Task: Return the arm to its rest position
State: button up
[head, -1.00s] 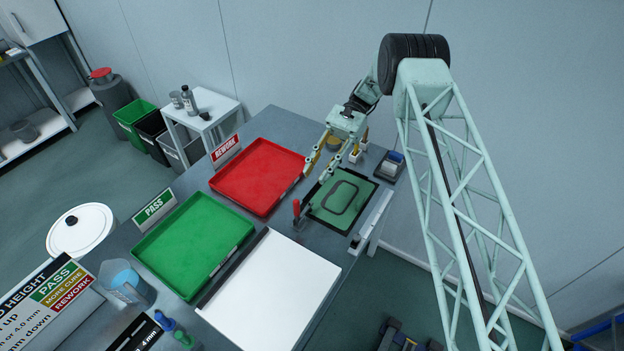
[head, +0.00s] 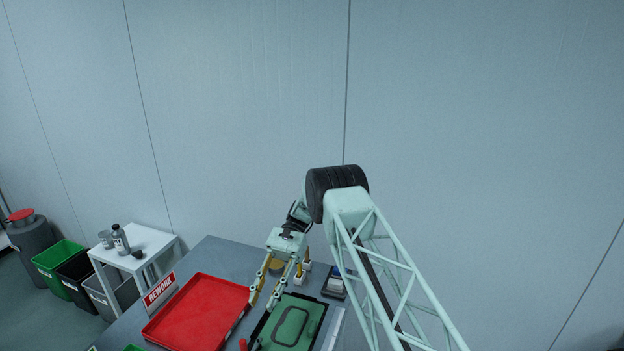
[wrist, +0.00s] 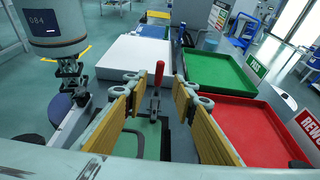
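My gripper (head: 262,302) hangs from my arm above the workbench, between the red tray and the green panel. Its two yellow-padded fingers (wrist: 156,100) are spread apart in the wrist view, with nothing between them. The green panel (head: 291,327) with a dark rounded outline lies in its black fixture (head: 323,312) below and beside the gripper. A red-handled clamp (wrist: 159,73) stands beyond the fingers in the wrist view.
The red tray (head: 205,312) with its REWORK sign (head: 160,289) lies left of the gripper. The green tray (wrist: 221,75) and a white board (wrist: 134,57) show in the wrist view. A white side table (head: 140,243) stands behind left. Open air lies above the bench.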

jog(key=s+d+r+t+b, duration=0.15)
jog(key=d+r, duration=0.35)
jog(key=r, duration=0.5)
jog(key=w+d+r+t+b, duration=0.1)
jog(key=d+r+t, duration=0.3)
jog(key=r, duration=0.6)
jog(key=s+d+r+n+t+h+b, duration=0.1)
jog(key=s+d+r+t+b, duration=0.15)
jog(key=s+d+r, duration=0.9)
jog(key=s+d+r+n+t+h+b, duration=0.15)
jog(key=s+d+r+t, duration=0.4)
jog(key=s+d, duration=0.7)
jog(key=s+d+f+t+b, duration=0.1)
jog(key=s+d+f+t, duration=0.1)
jog(key=s, duration=0.7)
jog(key=s+d+f+t+h+b, duration=0.1)
jog(key=s+d, duration=0.3)
jog(key=s, duration=0.4)
jog(key=shift+s+d+f+n+t, duration=0.25)
jog(key=shift+s+f+n+t, duration=0.15)
jog(key=shift+f+t, duration=0.15)
